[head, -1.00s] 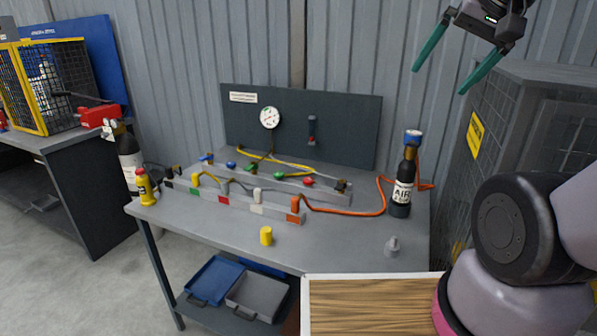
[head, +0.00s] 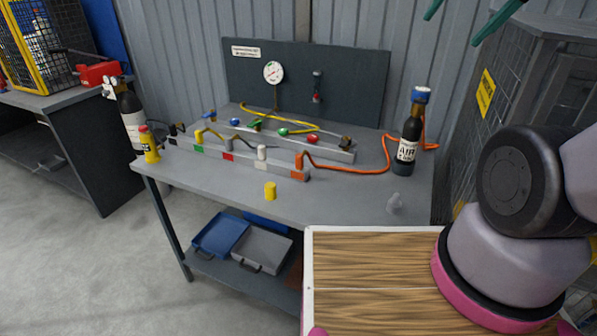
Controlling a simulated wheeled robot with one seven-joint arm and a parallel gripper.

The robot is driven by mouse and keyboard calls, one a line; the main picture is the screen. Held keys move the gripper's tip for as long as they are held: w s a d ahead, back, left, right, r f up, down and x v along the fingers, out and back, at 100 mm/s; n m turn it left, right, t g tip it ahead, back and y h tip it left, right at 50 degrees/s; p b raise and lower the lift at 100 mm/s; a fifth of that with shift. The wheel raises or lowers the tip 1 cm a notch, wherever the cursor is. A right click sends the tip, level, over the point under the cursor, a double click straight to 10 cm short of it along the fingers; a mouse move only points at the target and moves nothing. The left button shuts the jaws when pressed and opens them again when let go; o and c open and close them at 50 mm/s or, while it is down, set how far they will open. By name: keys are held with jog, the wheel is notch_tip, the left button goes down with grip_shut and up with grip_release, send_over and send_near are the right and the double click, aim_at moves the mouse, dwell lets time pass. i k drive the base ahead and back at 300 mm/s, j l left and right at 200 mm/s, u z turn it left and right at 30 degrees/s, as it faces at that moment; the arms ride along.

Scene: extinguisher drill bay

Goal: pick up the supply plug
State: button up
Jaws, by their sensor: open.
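No label marks the supply plug, so I cannot tell which piece it is. A yellow plug (head: 270,191) stands upright on the workbench (head: 340,203), near the front edge. A small grey plug (head: 394,203) stands on the bench at the right. An orange plug (head: 302,160) with an orange hose sits at the right end of the front manifold rail (head: 239,163). A yellow plug (head: 198,138) and a white plug (head: 262,153) are also on that rail.
A black air bottle (head: 408,146) with a blue cap stands at the bench's right, the orange hose beside it. A small yellow bottle (head: 149,146) and a black cylinder (head: 131,114) are at the left. A mesh cabinet (head: 527,110) stands at the right. The front bench top is mostly clear.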

aim_at(298, 157)
jog(key=j, duration=0.55)
jog(key=i+j, duration=0.1)
jog(key=j, duration=0.45)
jog(key=j+u, duration=0.2)
jog(key=u, duration=0.2)
jog(key=i, duration=0.05)
